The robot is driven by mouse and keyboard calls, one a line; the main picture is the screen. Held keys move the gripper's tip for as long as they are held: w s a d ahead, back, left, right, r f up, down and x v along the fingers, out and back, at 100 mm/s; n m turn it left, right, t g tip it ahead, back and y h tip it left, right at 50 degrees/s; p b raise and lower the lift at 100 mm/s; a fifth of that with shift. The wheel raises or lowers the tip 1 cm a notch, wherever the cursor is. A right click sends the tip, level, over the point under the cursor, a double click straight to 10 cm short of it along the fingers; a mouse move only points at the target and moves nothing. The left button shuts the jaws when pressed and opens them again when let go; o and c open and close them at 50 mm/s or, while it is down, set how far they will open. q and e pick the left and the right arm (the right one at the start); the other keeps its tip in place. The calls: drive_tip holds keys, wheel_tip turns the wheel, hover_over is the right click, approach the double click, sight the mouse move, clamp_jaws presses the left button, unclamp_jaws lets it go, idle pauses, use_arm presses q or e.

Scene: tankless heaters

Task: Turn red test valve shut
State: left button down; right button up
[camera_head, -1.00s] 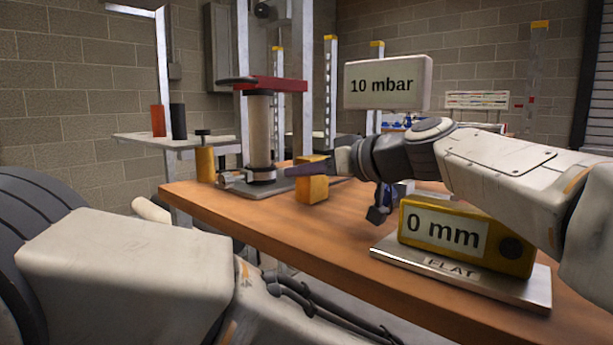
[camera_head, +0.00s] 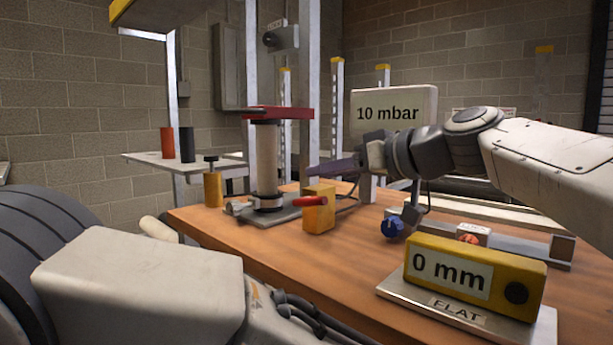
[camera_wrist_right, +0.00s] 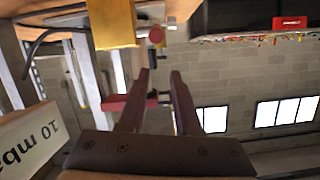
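The red test valve's handle (camera_head: 311,201) lies roughly level across the upper part of a yellow block (camera_head: 319,218) on the wooden bench. My right gripper (camera_head: 312,170) is just above the block in the head view, its fingers pointing left and apart from the handle. In the right wrist view the two fingers (camera_wrist_right: 160,76) are spread with nothing between them. The yellow block (camera_wrist_right: 110,20) shows there at the top, with a round red end (camera_wrist_right: 156,34), likely the handle, beyond the fingertips. My left arm crosses the lower left; its gripper is out of view.
A column with a red clamp bar (camera_head: 278,112) stands left of the block. A "10 mbar" sign (camera_head: 393,108) is behind my right arm. A blue knob (camera_head: 392,228) and a yellow "0 mm" gauge (camera_head: 475,275) on a plate are to the right. Bare bench (camera_head: 300,265) lies in front.

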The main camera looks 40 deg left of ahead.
drive_tip(key=d+r+p, duration=0.1)
drive_tip(key=d+r, duration=0.3)
drive_tip(key=d, duration=0.4)
drive_tip(key=shift+s+r, duration=0.25)
drive_tip(key=shift+r, duration=0.15)
